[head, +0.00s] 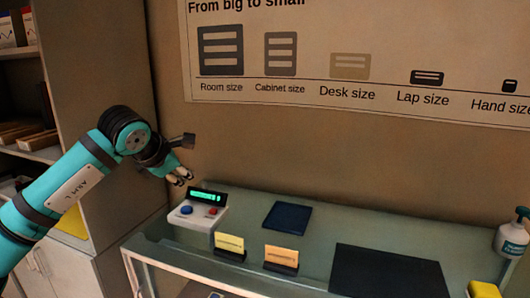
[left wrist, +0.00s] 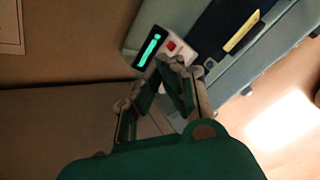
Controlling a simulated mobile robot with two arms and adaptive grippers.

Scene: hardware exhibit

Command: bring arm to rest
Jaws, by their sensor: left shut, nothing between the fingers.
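My left gripper (head: 180,178) hangs in the air above the left end of the glass-topped table, just up and left of a small white button box. In the left wrist view my left gripper (left wrist: 178,64) shows with its fingers together and nothing between them. The button box (head: 190,214) has a blue button, a red button and a lit green display; it also shows in the left wrist view (left wrist: 173,48) beyond the fingertips. My right gripper is in neither view.
The table (head: 235,205) bears a dark blue pad (head: 287,217), a yellow card (head: 229,243), an orange card (head: 281,256), a large black mat (head: 390,272) and a pump bottle (head: 513,235). A shelf cabinet (head: 95,60) stands left, behind my arm. A poster (head: 350,60) hangs on the wall.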

